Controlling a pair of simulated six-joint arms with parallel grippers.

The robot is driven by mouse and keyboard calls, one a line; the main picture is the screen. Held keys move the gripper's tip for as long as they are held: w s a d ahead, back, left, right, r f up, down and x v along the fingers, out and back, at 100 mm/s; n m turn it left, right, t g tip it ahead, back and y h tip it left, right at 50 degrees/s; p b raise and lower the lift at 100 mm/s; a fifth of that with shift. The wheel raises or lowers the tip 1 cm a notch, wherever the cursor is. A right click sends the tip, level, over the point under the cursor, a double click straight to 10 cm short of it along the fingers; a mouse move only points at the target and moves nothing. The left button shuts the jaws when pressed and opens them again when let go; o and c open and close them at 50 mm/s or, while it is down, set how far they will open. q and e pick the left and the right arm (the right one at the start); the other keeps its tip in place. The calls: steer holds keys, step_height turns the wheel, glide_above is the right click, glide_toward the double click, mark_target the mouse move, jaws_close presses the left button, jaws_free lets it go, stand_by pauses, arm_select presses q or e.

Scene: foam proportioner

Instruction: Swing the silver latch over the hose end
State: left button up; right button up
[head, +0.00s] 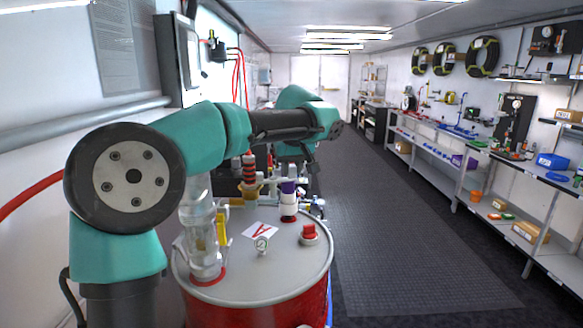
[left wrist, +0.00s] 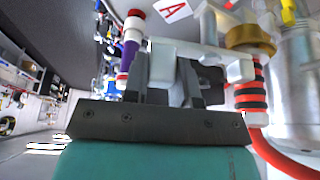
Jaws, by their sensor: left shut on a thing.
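The silver latch (left wrist: 205,52) is a pale metal arm running across the left wrist view, from between my fingers to the brass collar (left wrist: 250,38). My left gripper (left wrist: 176,75) is shut on the latch near its free end. The hose end appears to be the black-and-red banded piece (left wrist: 252,96) beside the collar, with a red hose below it. It stands upright in the head view (head: 249,168), left of my left wrist. In the head view my left fingers are mostly hidden behind the wrist. My right gripper is not in view.
A red drum with a grey lid (head: 285,262) carries a clear cylinder (head: 203,240), a small gauge (head: 262,244), a red knob (head: 309,232) and a purple-and-white fitting (head: 289,202). This fitting stands close to my fingers in the wrist view. The floor mat to the right is clear.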

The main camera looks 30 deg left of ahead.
arm_select(q)
steer(key=shift+c, duration=1.1)
steer(key=shift+s, duration=0.1)
steer(key=shift+s+d+m+t+h, duration=0.2)
steer(key=shift+s+m, duration=0.05)
steer(key=shift+m, duration=0.5)
steer(key=shift+s+d+m+t+h, duration=0.2)
steer(key=shift+m, duration=0.55)
steer(key=o, duration=0.9)
steer(key=v, duration=1.7)
steer(key=shift+r, duration=0.2)
